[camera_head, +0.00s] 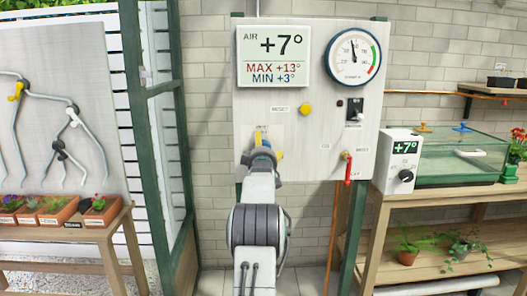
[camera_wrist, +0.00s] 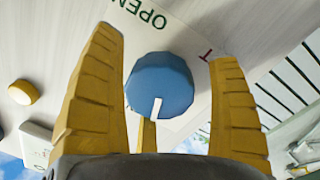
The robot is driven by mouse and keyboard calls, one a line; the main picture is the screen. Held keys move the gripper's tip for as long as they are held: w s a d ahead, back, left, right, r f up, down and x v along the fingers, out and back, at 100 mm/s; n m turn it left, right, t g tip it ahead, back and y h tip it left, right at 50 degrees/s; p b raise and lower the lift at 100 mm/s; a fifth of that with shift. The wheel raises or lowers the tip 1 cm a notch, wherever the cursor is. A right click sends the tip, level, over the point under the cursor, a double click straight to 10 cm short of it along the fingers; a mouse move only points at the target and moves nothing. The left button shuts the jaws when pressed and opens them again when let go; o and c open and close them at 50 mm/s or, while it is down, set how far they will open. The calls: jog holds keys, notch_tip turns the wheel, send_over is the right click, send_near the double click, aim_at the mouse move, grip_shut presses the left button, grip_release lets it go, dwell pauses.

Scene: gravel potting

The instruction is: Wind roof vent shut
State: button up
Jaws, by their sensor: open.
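A round blue knob (camera_wrist: 165,80) with a white pointer mark sits on the pale panel in the wrist view. Green letters reading OPEN (camera_wrist: 140,12) are printed beside it, and a red letter shows on its other side, the rest of that word hidden. My gripper (camera_wrist: 166,50) is open, with one yellow finger on each side of the knob. Gaps show between the knob and both fingers. A thin yellow piece shows below the knob. In the head view my gripper (camera_head: 265,152) is at the panel and largely hides the knob area. The roof vent itself is not identifiable.
The upright panel (camera_head: 215,283) is not bare: a yellow button (camera_head: 305,109), black switch (camera_head: 354,112), red lever (camera_head: 347,170) and dial gauge (camera_head: 353,58) lie right of my gripper. Potting benches with plants (camera_head: 58,238) and a glass case (camera_head: 455,158) flank it.

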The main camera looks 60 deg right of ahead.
jog(key=shift+f, duration=0.15)
jog(key=c, duration=1.2)
jog(key=shift+f+n+b, duration=0.25)
jog(key=shift+n+b, duration=0.45)
jog(key=shift+b, duration=0.35)
jog(key=shift+s+r+n+b, duration=0.15)
jog(key=shift+n+b, duration=0.4)
jog(key=shift+n, duration=1.05)
jog(key=o, duration=0.9)
jog(key=shift+d, duration=0.1)
jog(key=shift+o, duration=1.3)
jog(key=shift+r, duration=0.1)
jog(key=shift+o, duration=0.2)
jog(key=shift+r, duration=0.15)
